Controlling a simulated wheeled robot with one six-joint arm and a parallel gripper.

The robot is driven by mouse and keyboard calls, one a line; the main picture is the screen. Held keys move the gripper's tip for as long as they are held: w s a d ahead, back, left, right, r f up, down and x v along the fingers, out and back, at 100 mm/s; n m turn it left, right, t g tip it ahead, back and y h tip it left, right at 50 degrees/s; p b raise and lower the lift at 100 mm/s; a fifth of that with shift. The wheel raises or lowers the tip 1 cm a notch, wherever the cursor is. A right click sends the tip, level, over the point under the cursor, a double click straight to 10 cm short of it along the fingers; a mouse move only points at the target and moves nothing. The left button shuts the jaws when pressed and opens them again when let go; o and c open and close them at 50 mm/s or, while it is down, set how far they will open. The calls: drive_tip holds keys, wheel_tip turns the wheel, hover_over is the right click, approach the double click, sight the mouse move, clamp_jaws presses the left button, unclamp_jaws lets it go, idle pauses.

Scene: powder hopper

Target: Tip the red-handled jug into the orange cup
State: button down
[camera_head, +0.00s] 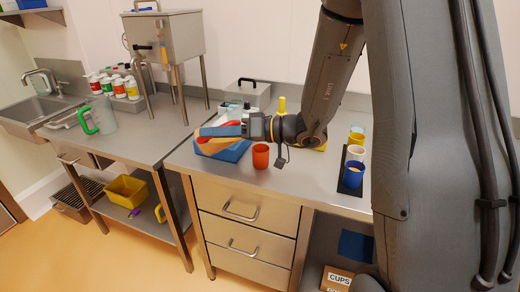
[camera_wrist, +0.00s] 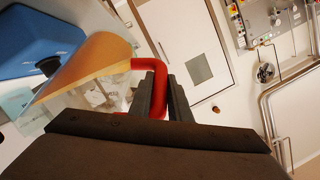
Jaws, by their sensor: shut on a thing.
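My gripper (camera_head: 240,129) is shut on the red handle (camera_wrist: 138,64) of the jug, which shows between the fingers (camera_wrist: 160,92) in the wrist view. The jug (camera_wrist: 92,72) is clear with orange powder in it, and looks tilted there. In the head view the jug (camera_head: 208,138) is partly hidden by the gripper and points left, above a blue bin (camera_head: 232,153). The orange cup (camera_head: 260,156) stands upright on the steel counter, just below and right of my gripper, apart from the jug. I cannot make out its contents.
A black tray (camera_head: 341,182) holds a blue cup (camera_head: 352,175) and several others to the right. A grey lidded box (camera_head: 247,92) and a yellow object (camera_head: 282,104) stand behind. A green-handled jug (camera_head: 104,116) and a steel hopper (camera_head: 165,35) stand on the left bench.

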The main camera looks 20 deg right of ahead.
drive_tip(key=shift+s+d+f+y+b, duration=0.1)
drive_tip(key=shift+d+f+y+b, duration=0.2)
drive_tip(key=shift+f+y+b, duration=0.2)
idle(2.4)
